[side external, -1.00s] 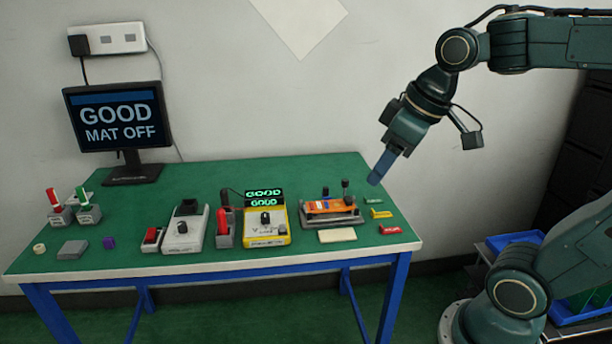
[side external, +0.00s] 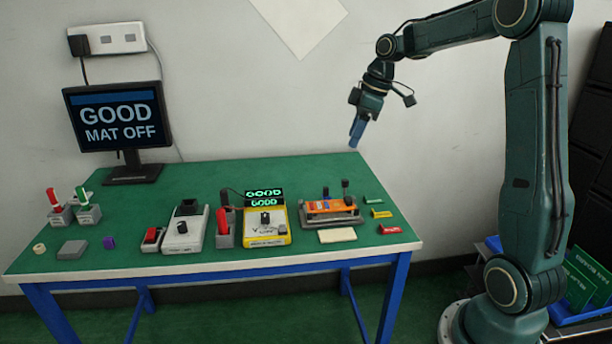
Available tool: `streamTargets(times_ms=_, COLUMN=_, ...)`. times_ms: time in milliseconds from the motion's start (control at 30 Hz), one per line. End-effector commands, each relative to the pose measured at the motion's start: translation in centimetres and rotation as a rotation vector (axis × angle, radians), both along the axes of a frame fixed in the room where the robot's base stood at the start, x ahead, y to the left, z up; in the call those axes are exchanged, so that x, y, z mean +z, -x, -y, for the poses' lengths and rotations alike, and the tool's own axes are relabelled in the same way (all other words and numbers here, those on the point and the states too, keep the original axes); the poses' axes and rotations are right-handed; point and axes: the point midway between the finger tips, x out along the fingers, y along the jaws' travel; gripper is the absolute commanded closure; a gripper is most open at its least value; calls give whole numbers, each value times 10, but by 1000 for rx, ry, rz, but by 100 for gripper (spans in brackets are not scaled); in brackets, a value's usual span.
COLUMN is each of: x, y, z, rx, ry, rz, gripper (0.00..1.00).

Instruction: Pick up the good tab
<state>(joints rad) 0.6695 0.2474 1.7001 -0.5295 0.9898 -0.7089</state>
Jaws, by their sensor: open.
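Three small tabs lie at the right end of the table: a green tab (side external: 373,200) at the back, a yellow tab (side external: 381,213) in the middle and a red tab (side external: 390,229) at the front. Their lettering is too small to read, so the good tab cannot be told by its label. My gripper (side external: 356,138) is in the air above the table's back right corner, well above and behind the tabs. It points down, is open, and nothing shows between its blue fingers.
A monitor (side external: 118,118) reads GOOD, MAT OFF. An orange-topped fixture (side external: 331,209) with upright black posts stands just left of the tabs. A yellow box (side external: 266,229) with a green GOOD display, a grey lever box (side external: 185,233) and red and green levers stand further left.

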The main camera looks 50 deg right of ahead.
Motion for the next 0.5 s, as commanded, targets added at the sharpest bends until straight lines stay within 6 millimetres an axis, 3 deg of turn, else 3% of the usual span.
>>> streamTargets(times_ms=267, x=-44, y=-8, z=79, rx=99, ry=-26, rz=2, gripper=51)
streamTargets(times_ms=500, x=-88, y=1, z=143, rx=188, ry=-48, rz=21, gripper=51)
